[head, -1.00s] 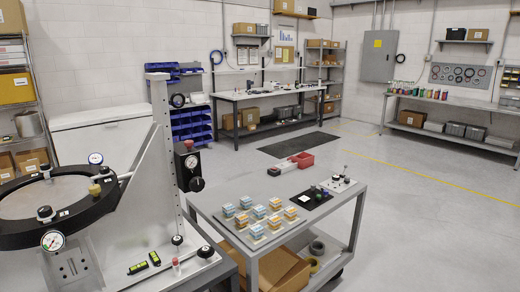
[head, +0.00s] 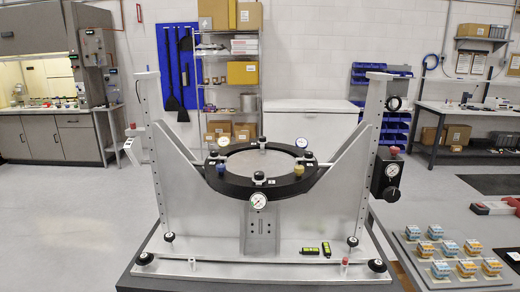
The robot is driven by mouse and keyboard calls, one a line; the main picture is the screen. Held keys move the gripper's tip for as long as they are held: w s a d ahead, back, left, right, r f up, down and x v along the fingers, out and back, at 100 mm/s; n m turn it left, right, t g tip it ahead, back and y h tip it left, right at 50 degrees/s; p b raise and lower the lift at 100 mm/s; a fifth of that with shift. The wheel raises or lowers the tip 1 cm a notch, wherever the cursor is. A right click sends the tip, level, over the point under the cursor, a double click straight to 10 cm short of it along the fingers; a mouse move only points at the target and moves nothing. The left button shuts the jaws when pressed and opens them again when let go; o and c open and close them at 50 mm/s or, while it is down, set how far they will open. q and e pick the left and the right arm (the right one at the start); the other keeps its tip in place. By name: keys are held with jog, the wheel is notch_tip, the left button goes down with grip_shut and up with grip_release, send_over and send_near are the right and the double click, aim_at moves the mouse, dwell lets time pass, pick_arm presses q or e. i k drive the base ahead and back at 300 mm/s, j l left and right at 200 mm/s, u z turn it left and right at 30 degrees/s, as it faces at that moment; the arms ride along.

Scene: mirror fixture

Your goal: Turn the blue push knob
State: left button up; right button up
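The mirror fixture (head: 258,248) stands in the middle of the head view, with a black ring (head: 240,192) around a round grey disc (head: 262,163) between two upright posts. A dial gauge (head: 258,201) hangs at the ring's front. Neither of my grippers is in view.
A black gauge box (head: 386,174) is on the right post. A grey cart (head: 410,215) with several small blocks stands close at right. Open floor (head: 70,220) lies at left.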

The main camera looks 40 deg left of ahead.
aim_at(220, 168)
jog(key=k+u, duration=0.1)
jog(key=u, duration=1.2)
